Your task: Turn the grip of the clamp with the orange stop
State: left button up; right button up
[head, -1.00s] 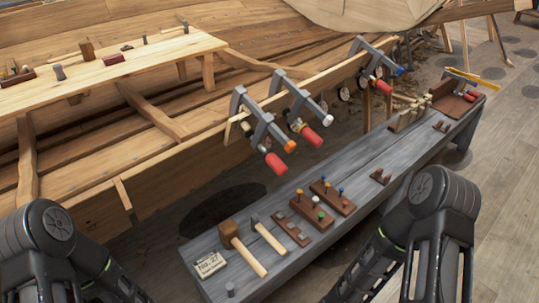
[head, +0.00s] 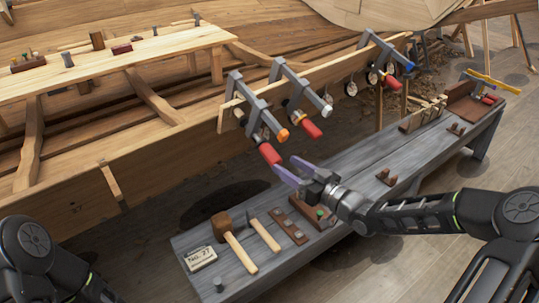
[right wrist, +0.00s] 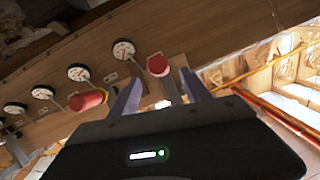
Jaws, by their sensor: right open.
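The clamp with the orange stop (head: 282,135) is the leftmost of three grey clamps on the wooden plank in the head view. Its red grip (head: 270,153) hangs below the bar, tilted down to the right. My right gripper (head: 284,163) has its purple fingers spread and empty, with the tips just by the grip's lower end. In the right wrist view a red grip (right wrist: 157,66) shows end-on beyond the open fingers (right wrist: 160,78), between their tips. I cannot tell whether they touch. My left gripper is out of view.
A third clamp (head: 375,55) with a blue stop is farther right. Below lies a grey bench (head: 345,160) with a mallet (head: 235,247), a hammer (head: 263,233) and peg blocks. Round dials (right wrist: 122,49) line the plank.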

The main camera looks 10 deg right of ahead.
aim_at(270, 155)
jog(key=shift+x, duration=3.95)
jog(key=shift+c, duration=0.5)
jog(key=shift+f, duration=0.1)
grip_shut()
